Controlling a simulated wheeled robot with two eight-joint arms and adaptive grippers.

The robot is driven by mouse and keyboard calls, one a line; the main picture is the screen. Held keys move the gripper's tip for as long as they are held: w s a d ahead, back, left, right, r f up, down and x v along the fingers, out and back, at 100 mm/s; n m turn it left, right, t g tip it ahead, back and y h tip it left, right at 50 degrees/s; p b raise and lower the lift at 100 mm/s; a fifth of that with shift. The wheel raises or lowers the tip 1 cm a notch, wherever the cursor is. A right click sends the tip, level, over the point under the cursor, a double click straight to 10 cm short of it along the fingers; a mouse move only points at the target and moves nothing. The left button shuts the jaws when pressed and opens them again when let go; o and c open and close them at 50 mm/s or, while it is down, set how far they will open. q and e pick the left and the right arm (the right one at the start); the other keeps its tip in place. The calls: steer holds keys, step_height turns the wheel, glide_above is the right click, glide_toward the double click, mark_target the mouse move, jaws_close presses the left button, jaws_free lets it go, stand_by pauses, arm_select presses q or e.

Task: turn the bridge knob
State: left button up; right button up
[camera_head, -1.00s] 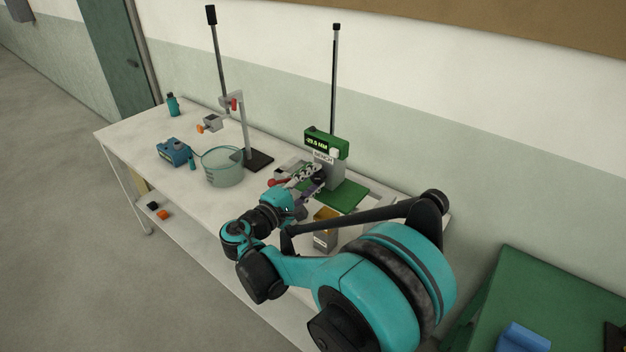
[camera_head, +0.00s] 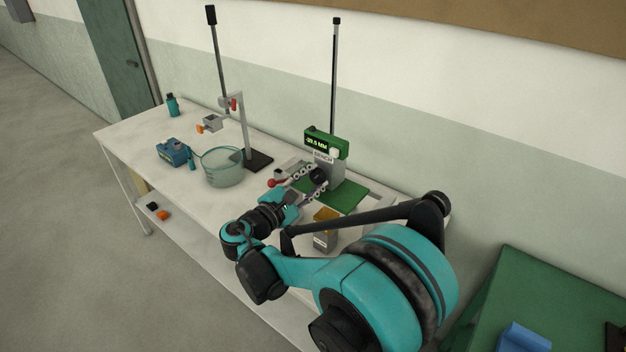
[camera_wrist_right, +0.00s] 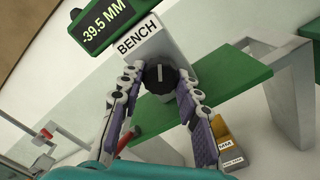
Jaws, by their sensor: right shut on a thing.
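The bridge knob (camera_wrist_right: 160,76) is a round black knob with a pale pointer mark. It sits on the front of a grey unit (camera_wrist_right: 150,42) labelled BENCH, under a green display (camera_wrist_right: 108,18) that reads -39.5 MM in the right wrist view. The knob also shows in the head view (camera_head: 318,174). My right gripper (camera_wrist_right: 161,80) is shut on the knob, one finger on each side of it. In the head view my right gripper (camera_head: 316,178) reaches it from the front left. My left gripper is not in view.
A green plate (camera_head: 345,197) lies below the unit. A glass bowl (camera_head: 222,168), a stand with a rod (camera_head: 247,135) and a blue box (camera_head: 173,152) are farther left. The table's front left (camera_head: 150,170) is clear.

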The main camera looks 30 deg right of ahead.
steer(key=shift+f, duration=0.1)
steer(key=o, duration=1.2)
steer(key=shift+c, duration=0.2)
steer(key=shift+a, duration=0.1)
steer(key=v, duration=1.1)
steer(key=shift+s+a, duration=0.2)
steer(key=shift+a, duration=0.15)
